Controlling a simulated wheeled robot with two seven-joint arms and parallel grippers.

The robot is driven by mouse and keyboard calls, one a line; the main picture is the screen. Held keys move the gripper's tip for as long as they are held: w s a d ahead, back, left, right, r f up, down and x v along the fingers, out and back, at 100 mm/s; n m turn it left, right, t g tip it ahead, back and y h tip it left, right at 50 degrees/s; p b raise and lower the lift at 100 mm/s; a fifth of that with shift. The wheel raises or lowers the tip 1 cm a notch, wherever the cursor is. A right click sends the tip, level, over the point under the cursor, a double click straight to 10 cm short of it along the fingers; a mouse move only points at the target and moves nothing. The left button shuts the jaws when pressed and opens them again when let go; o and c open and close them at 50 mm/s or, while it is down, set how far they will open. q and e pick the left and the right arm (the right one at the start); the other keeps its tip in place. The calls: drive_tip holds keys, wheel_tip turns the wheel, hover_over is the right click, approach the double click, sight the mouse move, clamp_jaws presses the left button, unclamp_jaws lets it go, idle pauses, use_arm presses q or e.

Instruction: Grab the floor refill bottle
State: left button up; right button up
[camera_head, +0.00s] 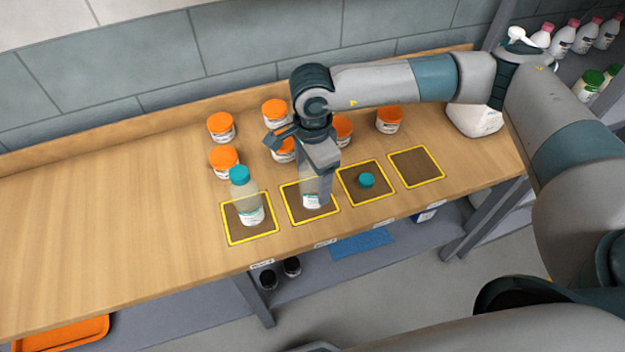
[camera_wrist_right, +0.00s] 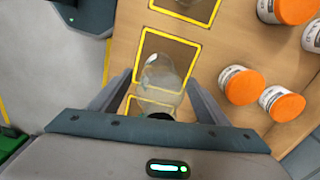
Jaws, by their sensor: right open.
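A clear, uncapped bottle (camera_head: 312,199) with a white label stands in the second yellow-edged square, partly hidden by my right gripper. My right gripper (camera_head: 318,165) is open above it. In the right wrist view the clear bottle (camera_wrist_right: 162,78) shows between the spread fingers, with gaps on both sides. A second clear bottle (camera_head: 249,207) with a teal cap stands in the leftmost square. A loose teal cap (camera_head: 366,180) lies in the third square. The labels are too small to read, so I cannot tell which bottle is the floor refill. My left gripper is not in view.
Several orange-lidded jars (camera_head: 221,127) stand behind the squares, close to my right gripper. The rightmost square (camera_head: 416,167) is empty. A white jug (camera_head: 474,119) stands at the bench's right end. The left part of the wooden bench (camera_head: 100,220) is clear.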

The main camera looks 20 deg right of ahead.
drive_tip(key=c, duration=1.1)
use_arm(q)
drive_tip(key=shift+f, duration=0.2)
use_arm(e)
drive_tip(key=shift+r, duration=0.2)
